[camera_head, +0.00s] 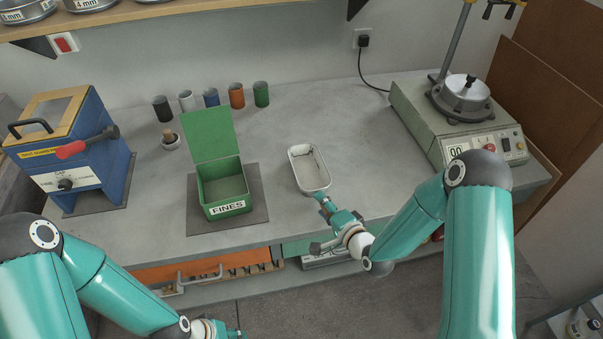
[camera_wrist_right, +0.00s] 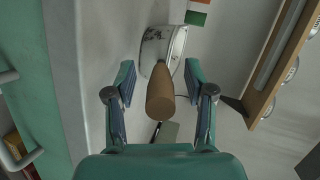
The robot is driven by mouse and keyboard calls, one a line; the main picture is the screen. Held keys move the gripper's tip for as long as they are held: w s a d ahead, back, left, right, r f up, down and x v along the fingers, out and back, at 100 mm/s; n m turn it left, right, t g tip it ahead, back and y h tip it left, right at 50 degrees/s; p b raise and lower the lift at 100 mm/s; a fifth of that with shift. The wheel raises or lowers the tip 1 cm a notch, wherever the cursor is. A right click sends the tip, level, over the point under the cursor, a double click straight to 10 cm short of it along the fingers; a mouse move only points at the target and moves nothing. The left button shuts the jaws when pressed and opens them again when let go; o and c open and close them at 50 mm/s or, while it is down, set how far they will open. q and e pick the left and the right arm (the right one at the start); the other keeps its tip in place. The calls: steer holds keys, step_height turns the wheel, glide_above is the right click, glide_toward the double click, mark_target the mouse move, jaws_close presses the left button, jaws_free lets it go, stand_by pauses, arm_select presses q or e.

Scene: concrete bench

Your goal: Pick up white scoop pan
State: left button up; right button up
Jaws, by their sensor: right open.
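The white scoop pan (camera_head: 309,168) lies on the bench right of the centre, its open hollow facing up. In the right wrist view its pale metal body (camera_wrist_right: 163,42) shows at the top, with a brown handle (camera_wrist_right: 160,95) pointing towards me. My right gripper (camera_head: 318,221) is at the pan's near end by the bench's front edge. In the wrist view the right gripper (camera_wrist_right: 160,73) is open, with one finger on each side of the handle and gaps on both sides. My left gripper (camera_head: 216,329) is low at the bottom edge, partly cut off, away from the pan.
A green FINES box (camera_head: 224,188) with its lid up stands on a dark mat left of the pan. Several coloured cups (camera_head: 237,96) line the back. A blue machine (camera_head: 75,150) stands left, a grey-green shaker (camera_head: 450,125) right. The bench (camera_head: 330,115) behind the pan is clear.

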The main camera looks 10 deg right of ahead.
steer(key=shift+w+d+f, duration=0.15)
steer(key=shift+w, duration=0.15)
steer(key=shift+d, duration=0.15)
steer(key=shift+s, duration=0.15)
steer(key=shift+c, duration=0.4)
steer(key=shift+a, duration=0.2)
steer(key=c, duration=0.8)
jaws_close()
